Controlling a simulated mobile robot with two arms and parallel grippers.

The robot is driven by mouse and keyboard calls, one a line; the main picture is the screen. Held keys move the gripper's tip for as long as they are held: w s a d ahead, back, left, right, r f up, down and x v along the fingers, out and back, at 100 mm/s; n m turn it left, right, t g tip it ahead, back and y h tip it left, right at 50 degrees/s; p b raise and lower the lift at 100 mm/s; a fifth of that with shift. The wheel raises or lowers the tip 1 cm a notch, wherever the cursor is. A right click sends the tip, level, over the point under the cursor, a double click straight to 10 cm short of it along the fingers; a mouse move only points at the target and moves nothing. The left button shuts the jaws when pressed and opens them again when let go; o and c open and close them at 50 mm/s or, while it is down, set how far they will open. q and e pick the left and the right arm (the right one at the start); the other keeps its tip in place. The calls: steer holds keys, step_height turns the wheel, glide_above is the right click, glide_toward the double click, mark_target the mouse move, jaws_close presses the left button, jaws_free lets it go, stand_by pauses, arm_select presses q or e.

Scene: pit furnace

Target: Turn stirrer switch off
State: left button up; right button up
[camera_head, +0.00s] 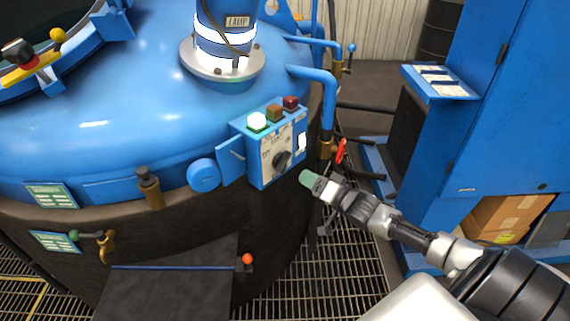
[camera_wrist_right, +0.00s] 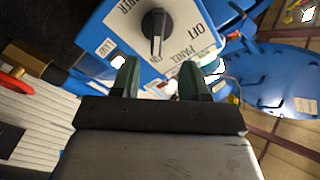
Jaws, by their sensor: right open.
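The stirrer switch is a dark rotary knob (camera_head: 282,160) on the white face of a blue control box (camera_head: 254,165) on the tank's side. In the right wrist view the knob (camera_wrist_right: 157,32) stands just beyond the fingertips, with its long handle up and down in the picture. Printed OFF is to its right and what looks like ON is by its lower end. My right gripper (camera_head: 308,180) is to the right of the knob in the head view. In the wrist view its green-tipped fingers (camera_wrist_right: 158,70) are apart, with nothing between them. My left gripper is not in view.
A lit lamp (camera_head: 257,122), an amber one (camera_head: 274,113) and a red one (camera_head: 290,103) sit on the box top. A red valve handle (camera_head: 341,151) and blue pipe (camera_head: 328,100) are close behind my gripper. A blue cabinet (camera_head: 490,110) stands right, beyond grating.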

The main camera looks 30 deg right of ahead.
mark_target(287, 165)
steer(key=x, duration=0.9)
steer(key=shift+w+f, duration=0.15)
steer(key=shift+w, duration=0.3)
jaws_close()
